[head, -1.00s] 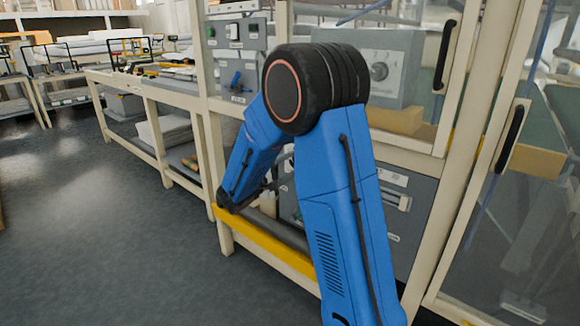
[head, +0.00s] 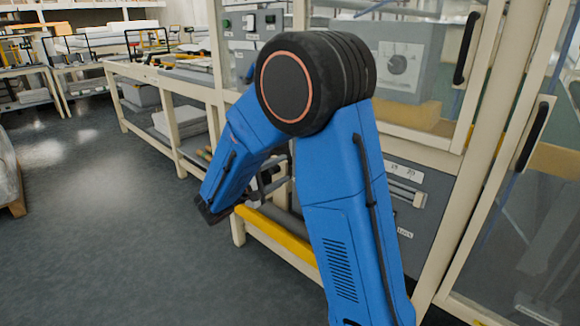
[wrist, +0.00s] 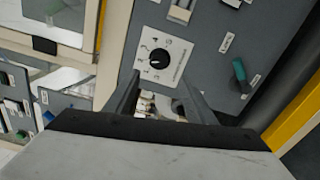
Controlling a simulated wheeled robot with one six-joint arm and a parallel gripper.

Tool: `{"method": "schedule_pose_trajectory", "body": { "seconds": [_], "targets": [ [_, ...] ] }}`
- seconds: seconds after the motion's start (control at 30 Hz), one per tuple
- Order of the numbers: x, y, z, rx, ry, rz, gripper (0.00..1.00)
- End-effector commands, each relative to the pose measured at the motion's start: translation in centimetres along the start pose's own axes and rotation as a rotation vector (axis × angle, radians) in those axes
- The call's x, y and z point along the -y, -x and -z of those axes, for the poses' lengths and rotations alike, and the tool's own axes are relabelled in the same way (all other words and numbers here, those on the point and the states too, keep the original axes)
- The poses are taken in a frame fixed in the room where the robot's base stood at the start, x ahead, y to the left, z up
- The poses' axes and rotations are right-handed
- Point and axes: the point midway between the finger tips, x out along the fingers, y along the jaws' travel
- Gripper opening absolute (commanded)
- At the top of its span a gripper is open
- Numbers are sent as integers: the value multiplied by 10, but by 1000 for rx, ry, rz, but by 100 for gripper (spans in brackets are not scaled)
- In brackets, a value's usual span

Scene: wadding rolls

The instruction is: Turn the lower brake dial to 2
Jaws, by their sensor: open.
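In the wrist view a small black dial knob (wrist: 159,57) sits on a white scale plate (wrist: 170,44) fixed to a grey panel. The scale marks around it are too small to read surely, and I cannot tell the setting. My gripper (wrist: 160,92) is open, its two dark fingers pointing toward the panel below the dial in the picture. Nothing is between the fingertips. The dial looks apart from both fingers. Another dial (head: 398,64) shows on a grey box higher up, behind the frame.
A green-handled lever (wrist: 240,70) is right of the dial. A yellow bar (head: 275,235) and dark roller run along the machine's front. Cream frame posts (head: 490,150) and a black door handle (head: 532,136) stand at the right. The floor at left is open.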

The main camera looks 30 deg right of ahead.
Motion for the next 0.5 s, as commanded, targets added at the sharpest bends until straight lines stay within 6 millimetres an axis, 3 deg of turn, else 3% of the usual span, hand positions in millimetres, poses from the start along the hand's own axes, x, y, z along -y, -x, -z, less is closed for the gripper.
{"method": "schedule_pose_trajectory", "body": {
  "seconds": [0.2,0.5],
  "targets": [
    [0,33,1,-3,0,-1,50],
    [0,53,0,0,0,0,50]
  ]
}}
